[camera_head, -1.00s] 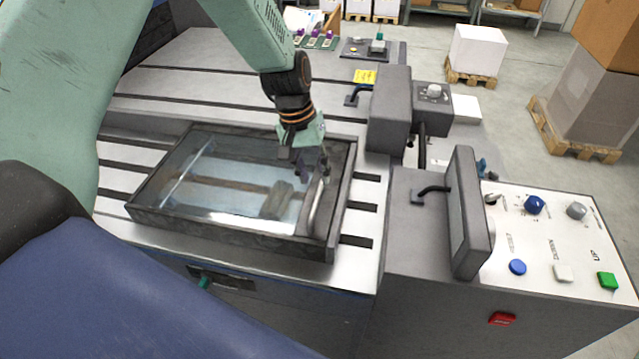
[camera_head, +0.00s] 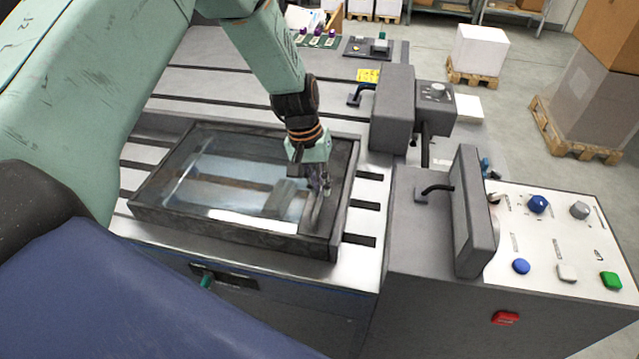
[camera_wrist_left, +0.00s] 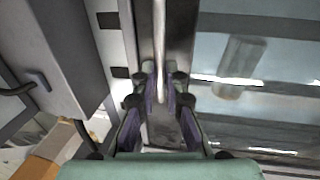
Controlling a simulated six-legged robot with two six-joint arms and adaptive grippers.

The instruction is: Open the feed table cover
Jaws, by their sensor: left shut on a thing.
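The feed table cover (camera_head: 165,213) is a dark frame with a clear pane, lying flat and closed on the slotted feed table (camera_head: 362,222). A metal bar handle (camera_head: 317,212) runs along the right side of its frame; it also shows in the left wrist view (camera_wrist_left: 159,30). My left gripper (camera_head: 318,190) reaches down over the right side of the cover, and its fingers (camera_wrist_left: 158,98) are shut around the handle. My right gripper is not in view.
A grey machine block (camera_head: 392,108) and an upright grey panel (camera_head: 473,212) stand right of the cover. A control panel with buttons (camera_head: 567,273) is at the far right.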

